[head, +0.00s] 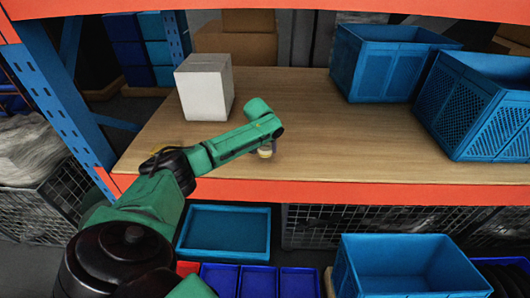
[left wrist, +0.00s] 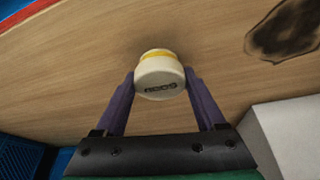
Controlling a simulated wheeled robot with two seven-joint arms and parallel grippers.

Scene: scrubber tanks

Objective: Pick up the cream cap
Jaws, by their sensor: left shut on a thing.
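The cream cap (left wrist: 159,80) is a short round cream piece with a yellow band and dark lettering on its face. In the left wrist view it sits between the two purple fingers of my left gripper (left wrist: 160,88), which is shut on it. In the head view the cap (head: 265,153) shows small below the end of my green left arm, over the wooden shelf near its front edge. My left gripper's fingers are mostly hidden there by the arm. I cannot tell whether the cap touches the shelf. My right gripper is not in view.
Two blue crates (head: 375,65) (head: 475,110) stand at the right. A dark stain (left wrist: 285,30) marks the wood. Blue bins sit below the orange shelf edge (head: 400,194). The shelf's middle is clear.

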